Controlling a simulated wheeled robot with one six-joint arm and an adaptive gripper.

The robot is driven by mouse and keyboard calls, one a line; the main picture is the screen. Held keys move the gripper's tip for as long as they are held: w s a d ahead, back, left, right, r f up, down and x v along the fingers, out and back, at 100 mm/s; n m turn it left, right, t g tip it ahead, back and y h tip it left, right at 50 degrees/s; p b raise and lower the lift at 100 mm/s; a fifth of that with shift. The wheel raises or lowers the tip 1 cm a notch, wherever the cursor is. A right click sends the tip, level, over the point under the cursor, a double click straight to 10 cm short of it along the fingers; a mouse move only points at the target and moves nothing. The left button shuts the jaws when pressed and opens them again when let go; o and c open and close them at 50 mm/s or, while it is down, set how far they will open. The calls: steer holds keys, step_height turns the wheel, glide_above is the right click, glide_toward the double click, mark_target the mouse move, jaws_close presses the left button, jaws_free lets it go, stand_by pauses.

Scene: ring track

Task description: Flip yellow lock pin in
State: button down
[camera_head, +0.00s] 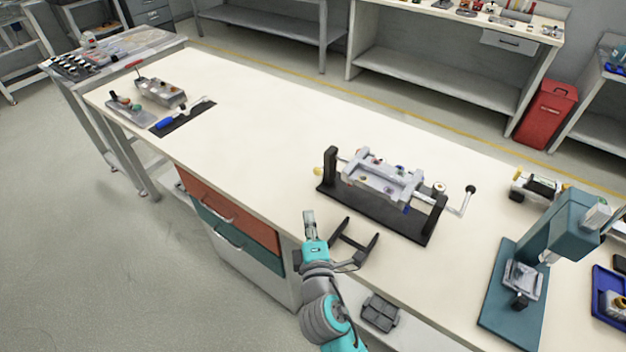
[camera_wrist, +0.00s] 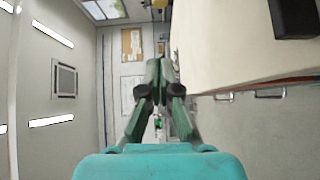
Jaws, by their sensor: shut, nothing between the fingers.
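The fixture (camera_head: 384,184) stands on the white bench, a grey frame held between two black uprights on a dark base. A small yellow knob (camera_head: 318,172), which looks like the lock pin, sticks out at the left upright. Whether it is in or out is too small to tell. A crank with a black ball (camera_head: 469,189) is on the fixture's right end. My gripper (camera_head: 309,216) is shut and empty at the bench's front edge, below and left of the fixture, apart from the knob. In the wrist view my gripper's fingers (camera_wrist: 160,68) come together, and no pin shows there.
A black bracket (camera_head: 355,240) lies between my gripper and the fixture. A teal press (camera_head: 540,260) stands at the right, with a yellow-tipped device (camera_head: 535,187) behind it. The bench's middle left is clear. Drawers (camera_head: 230,215) are below the front edge.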

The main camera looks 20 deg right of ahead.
steer(key=shift+w, duration=0.1)
glide_toward(319, 173)
steer(key=w+a, duration=0.4)
steer(key=w, duration=0.1)
steer(key=shift+w+d+f, duration=0.1)
steer(key=shift+w+d, duration=0.65)
steer(key=shift+d, duration=0.2)
steer(key=shift+w+d+f, duration=0.1)
steer(key=shift+w+d, duration=0.6)
steer(key=shift+d, duration=0.25)
steer(key=shift+d, duration=0.1)
steer(key=shift+w+d, duration=0.6)
steer(key=shift+d, duration=0.25)
